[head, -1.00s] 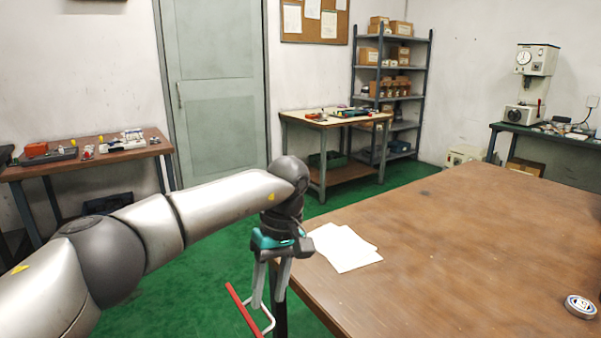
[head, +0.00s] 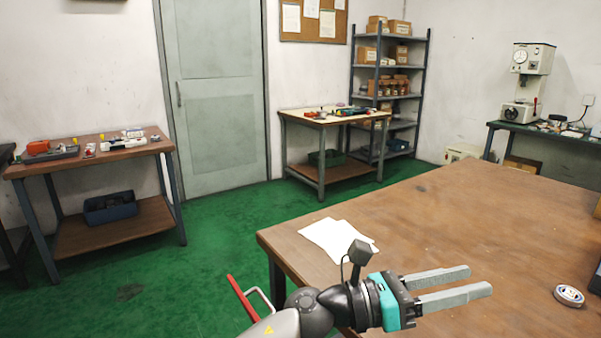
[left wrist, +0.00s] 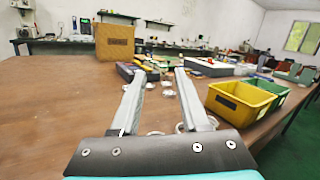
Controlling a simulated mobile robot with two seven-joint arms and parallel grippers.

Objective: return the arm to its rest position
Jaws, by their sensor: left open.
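My left gripper (head: 478,281) shows at the bottom of the head view, over the near left part of the brown wooden table (head: 470,220). Its two grey fingers are apart, point to the right and hold nothing. In the left wrist view the same open fingers (left wrist: 157,78) point out over the table top. A round bearing ring (head: 569,296) lies on the table to the right of the fingertips, apart from them. In the left wrist view some ring-like parts lie partly hidden behind the fingers. My right gripper is in neither view.
White paper sheets (head: 338,240) lie at the table's left edge. A red-and-white handle (head: 245,298) stands beside my arm. The left wrist view shows a yellow bin (left wrist: 240,103), a green bin (left wrist: 268,88) and a cardboard box (left wrist: 115,42) on the table. Green floor lies free at left.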

